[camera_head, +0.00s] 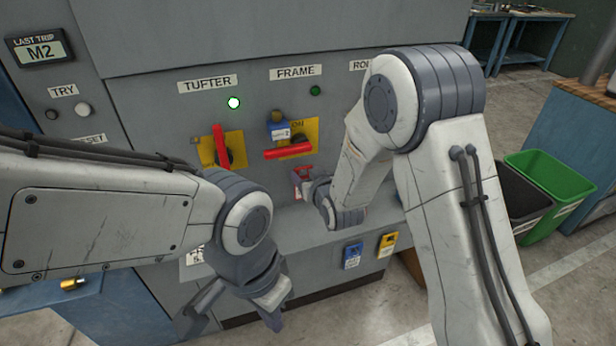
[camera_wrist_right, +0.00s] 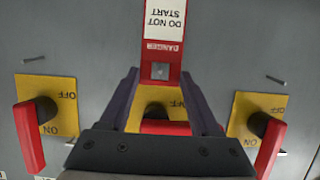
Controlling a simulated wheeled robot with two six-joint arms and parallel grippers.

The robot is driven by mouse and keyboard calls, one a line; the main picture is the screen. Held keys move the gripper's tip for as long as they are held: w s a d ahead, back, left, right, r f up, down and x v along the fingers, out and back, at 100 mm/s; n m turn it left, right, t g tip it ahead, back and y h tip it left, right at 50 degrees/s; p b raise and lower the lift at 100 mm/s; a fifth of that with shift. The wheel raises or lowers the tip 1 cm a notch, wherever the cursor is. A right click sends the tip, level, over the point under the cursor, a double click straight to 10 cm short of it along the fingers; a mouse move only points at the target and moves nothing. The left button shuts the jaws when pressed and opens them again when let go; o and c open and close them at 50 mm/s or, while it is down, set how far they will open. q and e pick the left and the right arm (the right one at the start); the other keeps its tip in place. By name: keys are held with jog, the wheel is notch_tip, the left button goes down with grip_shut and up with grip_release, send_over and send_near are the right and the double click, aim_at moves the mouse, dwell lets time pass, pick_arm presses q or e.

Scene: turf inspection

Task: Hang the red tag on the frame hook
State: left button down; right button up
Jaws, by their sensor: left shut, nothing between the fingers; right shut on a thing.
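My right gripper (camera_head: 305,187) is shut on the red tag (camera_head: 303,174), just below the frame switch's yellow plate (camera_head: 311,134). In the right wrist view the tag (camera_wrist_right: 162,45) shows upside down, reading DANGER DO NOT START, with a small grey eyelet patch at its gripper end. The frame hook cannot be made out; the tag and fingers cover the area by that plate. I cannot tell whether the tag touches a hook. The frame switch's red handle (camera_head: 288,151) is horizontal, with a blue padlock (camera_head: 278,130) above it. My left gripper (camera_head: 272,312) is shut and empty, low in front of the machine.
The tufter switch's red handle (camera_head: 220,146) is upright. In the right wrist view, bare pins stand beside the left (camera_wrist_right: 35,61) and right (camera_wrist_right: 276,79) switch plates. Blue (camera_head: 352,256) and yellow (camera_head: 388,244) padlocks hang on the ledge front. Bins stand at right.

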jog(key=shift+b+x, duration=0.5)
jog(key=shift+x, duration=0.9)
jog(key=o, duration=1.5)
jog(key=shift+c, duration=0.2)
